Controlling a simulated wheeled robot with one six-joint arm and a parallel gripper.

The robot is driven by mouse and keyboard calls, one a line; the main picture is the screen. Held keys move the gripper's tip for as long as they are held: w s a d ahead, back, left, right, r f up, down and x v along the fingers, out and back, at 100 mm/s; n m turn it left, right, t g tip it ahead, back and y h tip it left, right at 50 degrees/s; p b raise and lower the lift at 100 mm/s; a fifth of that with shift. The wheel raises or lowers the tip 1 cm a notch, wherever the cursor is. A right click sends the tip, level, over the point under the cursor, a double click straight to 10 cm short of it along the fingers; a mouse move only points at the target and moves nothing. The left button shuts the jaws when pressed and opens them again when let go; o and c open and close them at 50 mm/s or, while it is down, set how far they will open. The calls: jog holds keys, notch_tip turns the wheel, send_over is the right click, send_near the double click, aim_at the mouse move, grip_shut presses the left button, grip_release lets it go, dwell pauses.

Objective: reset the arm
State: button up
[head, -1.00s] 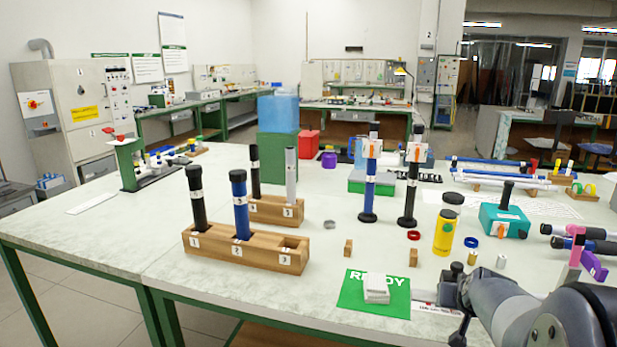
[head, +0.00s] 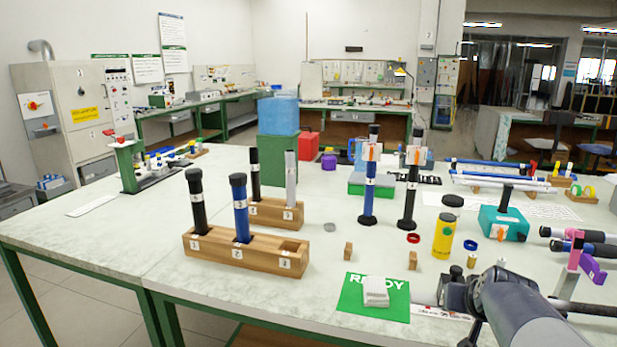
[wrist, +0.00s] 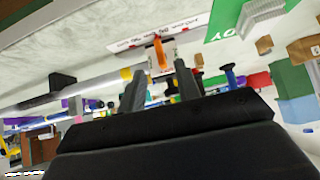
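My arm reaches in from the lower right of the head view, with my gripper (head: 452,294) low by the right edge of the green READY mat (head: 350,303). In the wrist view my gripper (wrist: 158,80) has two dark fingers standing apart, with nothing visible between them. The front wooden rack (head: 215,256) holds a black rod (head: 197,205) in slot 1 and a blue rod (head: 240,210) in slot 2; slot 3 is empty. The rear rack (head: 268,211) holds a black rod (head: 254,172) and a grey rod (head: 291,178).
A white block (head: 376,293) lies on the mat. A blue rod (head: 370,190) and a black rod (head: 410,190) stand upright behind. A yellow bottle (head: 444,233), a teal box (head: 503,224) and a pink upright (head: 574,250) crowd the right. The table's left part is mostly clear.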

jog(key=b+x, duration=0.1)
jog(key=x, duration=0.6)
jog(key=shift+w, duration=0.1)
jog(key=shift+a+b, duration=0.1)
jog(key=shift+b, duration=0.4)
jog(key=shift+h, duration=0.3)
jog(key=n+h+b, duration=0.1)
jog(key=b, duration=0.3)
jog(key=shift+a+h, duration=0.1)
jog(key=shift+h, duration=0.2)
